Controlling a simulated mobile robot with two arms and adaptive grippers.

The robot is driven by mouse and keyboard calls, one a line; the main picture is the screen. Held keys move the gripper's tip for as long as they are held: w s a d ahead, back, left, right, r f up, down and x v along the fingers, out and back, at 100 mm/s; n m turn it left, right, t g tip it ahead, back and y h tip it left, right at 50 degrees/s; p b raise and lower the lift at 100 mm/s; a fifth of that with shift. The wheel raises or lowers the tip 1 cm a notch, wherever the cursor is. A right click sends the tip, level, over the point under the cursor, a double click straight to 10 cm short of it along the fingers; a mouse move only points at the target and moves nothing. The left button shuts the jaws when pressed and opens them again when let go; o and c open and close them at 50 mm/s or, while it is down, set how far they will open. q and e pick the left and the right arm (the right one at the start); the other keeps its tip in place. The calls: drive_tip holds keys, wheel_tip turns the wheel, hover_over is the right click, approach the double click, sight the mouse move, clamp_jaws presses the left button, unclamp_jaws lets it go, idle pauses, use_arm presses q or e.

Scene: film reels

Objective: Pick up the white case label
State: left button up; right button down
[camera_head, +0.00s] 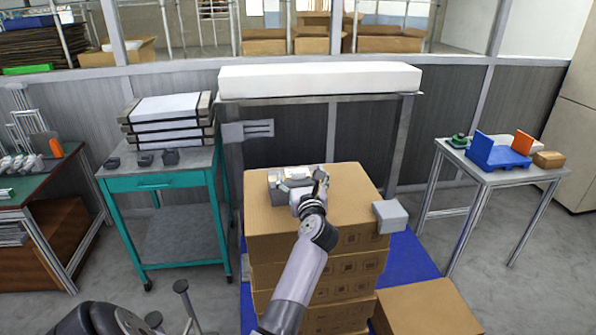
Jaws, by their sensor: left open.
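My left gripper (320,184) is at the top of a stack of brown cartons (355,195), beside a cluster of small light-grey pieces (287,180). It is open. The fingertips are small in view, and I cannot tell whether they touch anything. I cannot make out the white case label for certain; it may be among the pieces by the gripper, partly hidden by it. A light-grey block (390,216) sits at the stack's right front corner. My right gripper is not recognizable in view.
A teal cart (157,183) with white-topped stacked cases (167,108) stands left. A long white slab (320,80) lies behind the cartons. A right table (500,172) holds a blue tray (494,153). Another carton (427,308) is in front.

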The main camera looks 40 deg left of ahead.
use_arm(q)
drive_tip(key=shift+p+x, duration=0.55)
drive_tip(key=shift+x, duration=2.6)
drive_tip(key=shift+d, duration=0.1)
drive_tip(key=shift+c, duration=0.2)
drive_tip(key=shift+c, duration=0.6)
drive_tip(key=c, duration=1.3)
drive_tip(key=shift+c, duration=0.5)
